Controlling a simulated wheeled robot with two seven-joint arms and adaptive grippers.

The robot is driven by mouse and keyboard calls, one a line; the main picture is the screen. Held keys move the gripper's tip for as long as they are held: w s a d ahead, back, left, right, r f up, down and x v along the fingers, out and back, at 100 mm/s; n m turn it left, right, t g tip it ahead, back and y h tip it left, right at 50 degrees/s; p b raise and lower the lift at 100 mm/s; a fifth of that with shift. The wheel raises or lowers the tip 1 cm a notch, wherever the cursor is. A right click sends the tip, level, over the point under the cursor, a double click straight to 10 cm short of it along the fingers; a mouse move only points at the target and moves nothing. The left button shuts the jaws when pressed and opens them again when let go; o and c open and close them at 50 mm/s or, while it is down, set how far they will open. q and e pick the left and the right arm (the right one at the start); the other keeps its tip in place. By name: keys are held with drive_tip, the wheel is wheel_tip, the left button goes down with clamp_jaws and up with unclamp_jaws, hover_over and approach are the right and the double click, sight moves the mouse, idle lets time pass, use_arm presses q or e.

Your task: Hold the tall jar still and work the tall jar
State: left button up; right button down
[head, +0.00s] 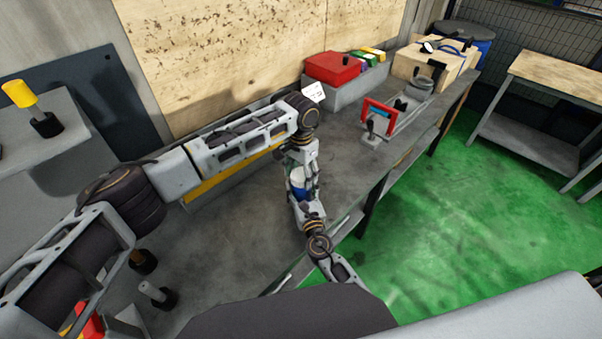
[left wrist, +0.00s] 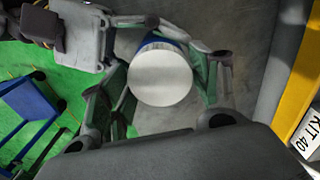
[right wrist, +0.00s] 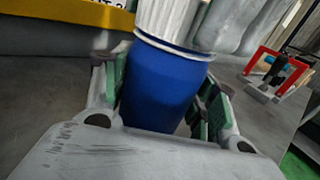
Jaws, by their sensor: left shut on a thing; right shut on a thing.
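The tall jar (head: 298,188) stands upright on the grey bench, with a blue body and a ribbed white lid. My left gripper (head: 300,172) comes down from above, its fingers around the white lid. The left wrist view looks straight down on the round lid (left wrist: 160,78) between the padded fingers. My right gripper (head: 303,194) reaches in from the near side and is shut on the blue body (right wrist: 160,88), below the lid. The fingers hide much of the jar in the head view.
A yellow-edged kit box (left wrist: 293,85) stands close behind the jar. A red-framed gauge (head: 378,112) stands to the right on the bench, and a red box (head: 334,68) at the back. Dark-based tools (head: 157,294) stand at the front left.

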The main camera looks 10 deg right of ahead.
use_arm(q)
drive_tip(key=shift+m, duration=0.7)
drive_tip(key=o, duration=1.1)
drive_tip(key=shift+r, duration=2.25)
drive_tip(key=shift+c, duration=0.3)
drive_tip(key=shift+d+r+n, duration=0.15)
drive_tip(key=shift+r+n, duration=0.6)
drive_tip(key=shift+n, duration=0.35)
drive_tip(key=shift+r+n, duration=1)
drive_tip(key=shift+n, duration=0.5)
